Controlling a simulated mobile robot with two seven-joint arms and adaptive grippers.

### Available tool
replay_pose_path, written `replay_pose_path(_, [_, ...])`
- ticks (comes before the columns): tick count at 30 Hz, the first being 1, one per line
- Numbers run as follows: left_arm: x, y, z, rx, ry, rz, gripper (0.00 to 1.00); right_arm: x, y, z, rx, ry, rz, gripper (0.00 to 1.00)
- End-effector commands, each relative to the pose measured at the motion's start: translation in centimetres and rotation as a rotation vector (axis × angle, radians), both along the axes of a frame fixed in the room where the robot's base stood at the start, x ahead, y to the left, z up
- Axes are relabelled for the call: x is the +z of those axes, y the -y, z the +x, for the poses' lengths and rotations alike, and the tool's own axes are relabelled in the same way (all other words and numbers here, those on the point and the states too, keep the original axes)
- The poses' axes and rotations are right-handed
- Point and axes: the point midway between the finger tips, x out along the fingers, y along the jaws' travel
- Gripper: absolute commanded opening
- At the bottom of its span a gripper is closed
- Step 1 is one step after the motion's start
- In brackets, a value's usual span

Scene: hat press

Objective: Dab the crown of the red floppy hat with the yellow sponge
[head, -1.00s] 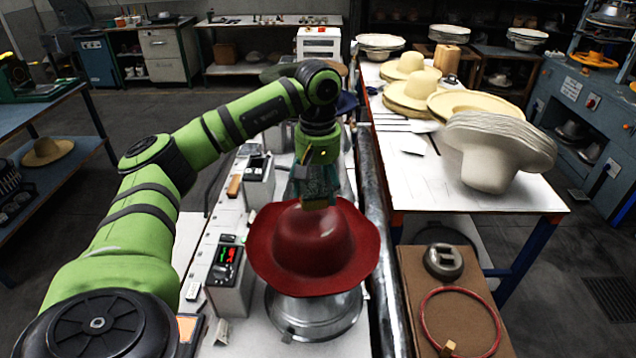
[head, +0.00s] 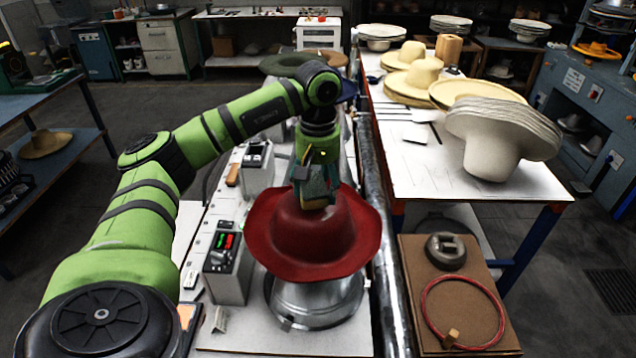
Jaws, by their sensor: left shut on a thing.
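The red floppy hat (head: 300,245) sits brim down on a round metal press form (head: 320,300) in the middle of the head view. Its crown is domed and faces up. My left gripper (head: 315,192) points down over the far side of the crown and overlaps it in the picture. The gripper is shut on the yellow sponge (head: 314,204). Only a small yellowish-brown edge of the sponge shows under the fingers. It appears at or very near the crown, but I cannot tell whether it touches. My right gripper is out of view.
A control box (head: 229,262) with lit displays stands left of the hat. A metal pipe (head: 379,230) runs along the right. Beyond it, a brown board (head: 430,330) holds a red ring (head: 462,312) and a dark puck (head: 446,251). Pale hats (head: 490,150) are stacked on the right table.

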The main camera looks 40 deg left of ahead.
Motion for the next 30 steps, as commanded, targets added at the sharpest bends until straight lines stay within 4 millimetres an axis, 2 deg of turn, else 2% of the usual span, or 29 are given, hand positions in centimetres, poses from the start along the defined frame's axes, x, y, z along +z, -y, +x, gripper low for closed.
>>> replay_pose_path(30, [-0.79,-0.01,-0.01,0.0,0.0,0.0,0.45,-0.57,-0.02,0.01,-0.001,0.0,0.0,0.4])
